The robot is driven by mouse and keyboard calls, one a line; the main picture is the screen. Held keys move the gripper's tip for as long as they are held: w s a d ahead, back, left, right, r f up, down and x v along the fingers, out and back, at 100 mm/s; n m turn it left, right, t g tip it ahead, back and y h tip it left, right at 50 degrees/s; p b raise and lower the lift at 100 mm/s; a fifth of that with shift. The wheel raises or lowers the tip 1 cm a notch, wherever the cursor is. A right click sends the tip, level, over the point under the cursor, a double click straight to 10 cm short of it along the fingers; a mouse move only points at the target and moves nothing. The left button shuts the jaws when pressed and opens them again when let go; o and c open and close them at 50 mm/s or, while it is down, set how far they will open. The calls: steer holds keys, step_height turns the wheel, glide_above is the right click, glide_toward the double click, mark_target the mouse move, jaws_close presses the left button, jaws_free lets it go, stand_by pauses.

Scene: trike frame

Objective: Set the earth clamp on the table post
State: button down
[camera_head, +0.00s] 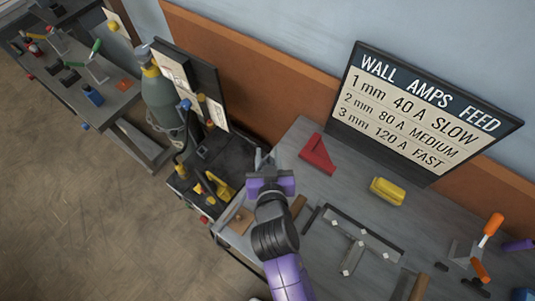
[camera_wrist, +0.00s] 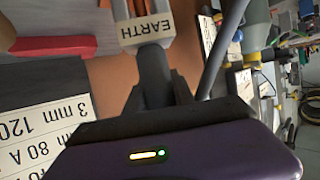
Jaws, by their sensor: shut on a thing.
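My gripper (camera_head: 268,168) is over the left end of the grey welding table (camera_head: 318,190) in the head view. It is shut on the earth clamp (camera_wrist: 147,30), which shows a pale block lettered EARTH at the end of my fingers in the wrist view. Orange-brown and grey parts lie beyond the block. The head view shows only small grey parts at the fingertips. I cannot pick out the table post for sure in either view, nor tell whether the clamp touches it.
A red wedge-shaped piece (camera_head: 317,154) and a yellow block (camera_head: 386,191) lie on the table. A sign board (camera_head: 420,108) stands at its back. A flat metal frame (camera_head: 358,245) lies in front. A welding machine cart with a gas cylinder (camera_head: 160,98) stands left.

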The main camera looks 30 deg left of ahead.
steer(key=shift+f+b, duration=0.35)
steer(key=c, duration=1)
jaws_free()
steer(key=shift+o, duration=0.2)
steer(key=v, duration=0.7)
steer(key=shift+s+d+r+b, duration=0.15)
steer(key=shift+s+d+b, duration=0.05)
steer(key=shift+s+b, duration=0.15)
